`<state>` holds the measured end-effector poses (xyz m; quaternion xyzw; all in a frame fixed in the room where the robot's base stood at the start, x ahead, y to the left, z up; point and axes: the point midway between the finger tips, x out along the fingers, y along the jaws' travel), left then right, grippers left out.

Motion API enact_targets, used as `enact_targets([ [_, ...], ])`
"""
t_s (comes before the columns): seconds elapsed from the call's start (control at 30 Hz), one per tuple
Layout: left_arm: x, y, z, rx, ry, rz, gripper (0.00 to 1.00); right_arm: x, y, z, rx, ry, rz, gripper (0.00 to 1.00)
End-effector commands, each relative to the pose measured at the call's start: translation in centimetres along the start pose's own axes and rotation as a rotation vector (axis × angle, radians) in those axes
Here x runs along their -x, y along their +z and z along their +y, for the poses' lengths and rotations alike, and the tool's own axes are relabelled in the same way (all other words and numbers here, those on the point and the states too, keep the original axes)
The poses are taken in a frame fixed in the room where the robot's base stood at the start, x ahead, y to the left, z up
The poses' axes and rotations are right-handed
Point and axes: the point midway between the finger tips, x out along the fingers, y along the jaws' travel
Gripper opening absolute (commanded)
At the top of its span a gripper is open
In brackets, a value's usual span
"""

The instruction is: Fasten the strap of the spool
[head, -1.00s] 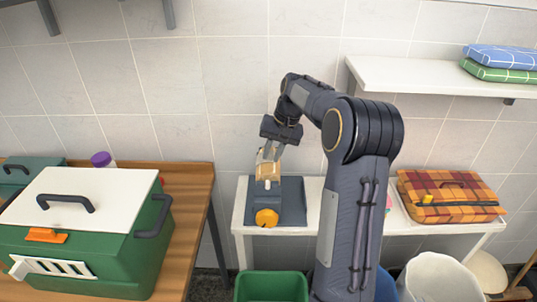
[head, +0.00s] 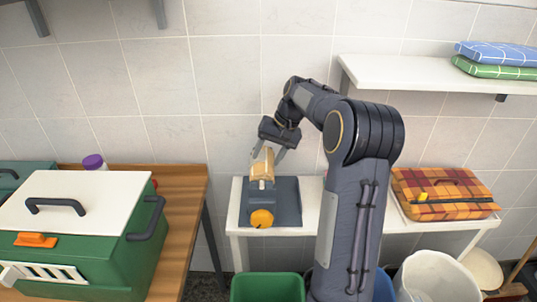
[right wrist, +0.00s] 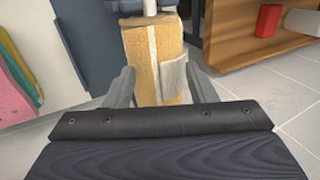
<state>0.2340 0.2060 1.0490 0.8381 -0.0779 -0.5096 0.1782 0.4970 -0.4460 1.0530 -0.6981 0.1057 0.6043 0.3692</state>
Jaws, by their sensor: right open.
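The tan spool (head: 263,166) stands on a dark grey base (head: 286,206) on a white bench, with an orange knob (head: 261,218) in front of it. In the right wrist view the spool (right wrist: 150,58) has a pale stripe down its face and a grey flap (right wrist: 174,78), which looks like the strap's loose end, on its right side. My right gripper (head: 268,153) is open above the spool. In the wrist view its fingers (right wrist: 160,88) stand on either side of the spool, with visible gaps. My left gripper is not in view.
A green kennel (head: 110,255) with a white lid stands on a wooden table at left. A plaid case (head: 442,194) lies on the bench at right. A green bin (head: 268,288) and a white bin (head: 437,277) stand below. A wall shelf (head: 400,77) holds folded towels.

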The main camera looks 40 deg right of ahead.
Motion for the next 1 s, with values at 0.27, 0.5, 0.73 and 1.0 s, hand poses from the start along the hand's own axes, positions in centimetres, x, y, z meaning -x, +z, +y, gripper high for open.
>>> enact_targets([
  [0.27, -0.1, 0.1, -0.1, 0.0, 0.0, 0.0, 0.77, 4.0, -0.1, 0.0, -0.001, 0.0, 0.005, 0.51],
  [0.5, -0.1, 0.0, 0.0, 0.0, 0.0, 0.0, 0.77, 7.1, -0.1, 0.1, -0.001, 0.001, 0.001, 0.51],
  [0.73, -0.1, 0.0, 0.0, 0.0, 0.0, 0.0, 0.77, 7.7, 0.0, 0.1, -0.001, 0.001, -0.001, 0.51],
  [1.0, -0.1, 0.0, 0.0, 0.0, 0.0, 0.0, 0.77, 7.6, 0.0, 0.0, 0.0, 0.001, -0.001, 0.51],
])
